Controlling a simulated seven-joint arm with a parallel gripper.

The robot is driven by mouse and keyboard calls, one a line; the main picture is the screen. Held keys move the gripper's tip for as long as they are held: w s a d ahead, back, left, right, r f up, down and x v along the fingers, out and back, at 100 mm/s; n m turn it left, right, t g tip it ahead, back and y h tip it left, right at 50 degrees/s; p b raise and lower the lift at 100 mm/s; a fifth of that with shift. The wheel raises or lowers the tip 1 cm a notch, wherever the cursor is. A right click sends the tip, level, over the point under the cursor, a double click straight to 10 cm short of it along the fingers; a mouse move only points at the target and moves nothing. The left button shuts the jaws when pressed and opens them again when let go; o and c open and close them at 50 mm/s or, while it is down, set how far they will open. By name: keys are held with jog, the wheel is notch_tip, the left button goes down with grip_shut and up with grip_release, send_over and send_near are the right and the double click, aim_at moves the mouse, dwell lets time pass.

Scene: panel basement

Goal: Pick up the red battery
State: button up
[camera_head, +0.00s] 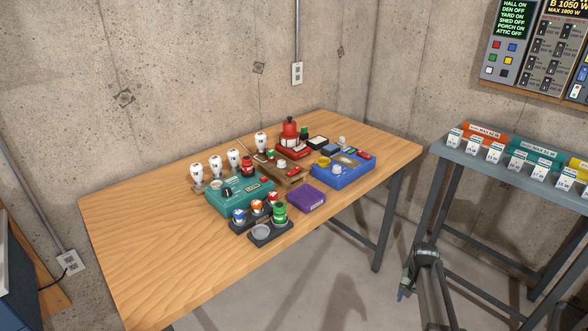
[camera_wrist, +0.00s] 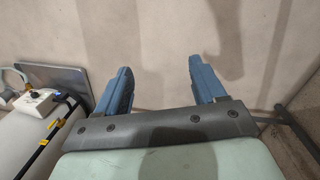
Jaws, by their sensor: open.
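Several red things stand on the wooden table (camera_head: 140,235), and I cannot tell for certain which is the red battery. A small red cylinder (camera_head: 247,166) stands behind the teal box (camera_head: 232,196). Another small red-topped piece (camera_head: 272,198) is in a dark rack beside blue and orange ones, partly hidden by a green cylinder (camera_head: 279,213). My gripper (camera_head: 402,292) is low, off the table's right side, in front of the grey bench. In the wrist view my gripper (camera_wrist: 160,68) is open and empty, its blue fingers apart over bare floor.
White bulbs (camera_head: 215,165) stand behind the teal box. A purple box (camera_head: 306,197), a blue tray (camera_head: 345,178) and a large red device (camera_head: 290,130) crowd the table's middle and right. The table's left part is clear. A grey bench (camera_head: 480,165) holds labelled bins.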

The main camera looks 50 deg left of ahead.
jog(key=w+a+r+t, duration=0.1)
jog(key=w+a+r, duration=0.1)
jog(key=a+r, duration=1.2)
notch_tip(320, 180, up, 33)
jog(key=m+y, duration=0.1)
jog(key=m, duration=0.4)
send_over(247, 157)
jog(key=shift+g, duration=0.3)
notch_tip(247, 157, down, 14)
jog(key=shift+d+r, duration=0.1)
jog(key=shift+r, duration=0.15)
jog(key=shift+c, duration=0.3)
grip_shut()
